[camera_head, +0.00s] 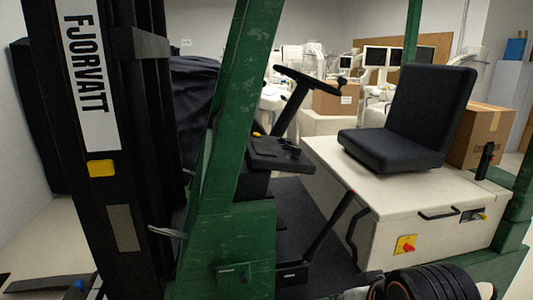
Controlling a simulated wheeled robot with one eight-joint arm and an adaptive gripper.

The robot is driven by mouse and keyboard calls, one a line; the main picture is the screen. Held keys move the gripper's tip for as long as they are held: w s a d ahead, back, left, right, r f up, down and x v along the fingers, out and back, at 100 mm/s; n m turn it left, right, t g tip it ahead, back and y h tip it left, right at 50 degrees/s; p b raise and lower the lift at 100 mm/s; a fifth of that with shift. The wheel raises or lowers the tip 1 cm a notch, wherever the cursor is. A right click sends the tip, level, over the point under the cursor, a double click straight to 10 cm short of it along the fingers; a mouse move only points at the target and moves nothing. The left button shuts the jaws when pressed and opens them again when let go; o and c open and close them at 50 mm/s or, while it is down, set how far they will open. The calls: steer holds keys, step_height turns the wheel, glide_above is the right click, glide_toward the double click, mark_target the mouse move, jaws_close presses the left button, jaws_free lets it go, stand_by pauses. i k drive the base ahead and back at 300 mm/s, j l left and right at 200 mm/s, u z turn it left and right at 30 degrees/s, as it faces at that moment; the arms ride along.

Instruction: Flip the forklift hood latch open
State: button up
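The forklift hood (340,165) is a cream, box-like cover with a black seat (410,120) on top. It looks closed, with its lid flat. A dark handle-like bar (438,215) sits at the lid's front edge, right of centre; it may be the latch, but I cannot tell for sure. A small dark panel (473,215) is to its right. A red knob on a yellow plate (405,245) is on the side face below. A dark ribbed part with pale ends shows at the bottom edge, below the hood.
A green post (225,120) and the black mast marked FJORVATT (90,75) fill the left side. The steering wheel (305,78) stands left of the seat. A cardboard box (480,135) is behind the seat. The dark footwell floor (300,205) lies left of the hood.

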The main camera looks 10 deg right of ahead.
mark_target(484, 218)
steer(key=z, duration=1.5)
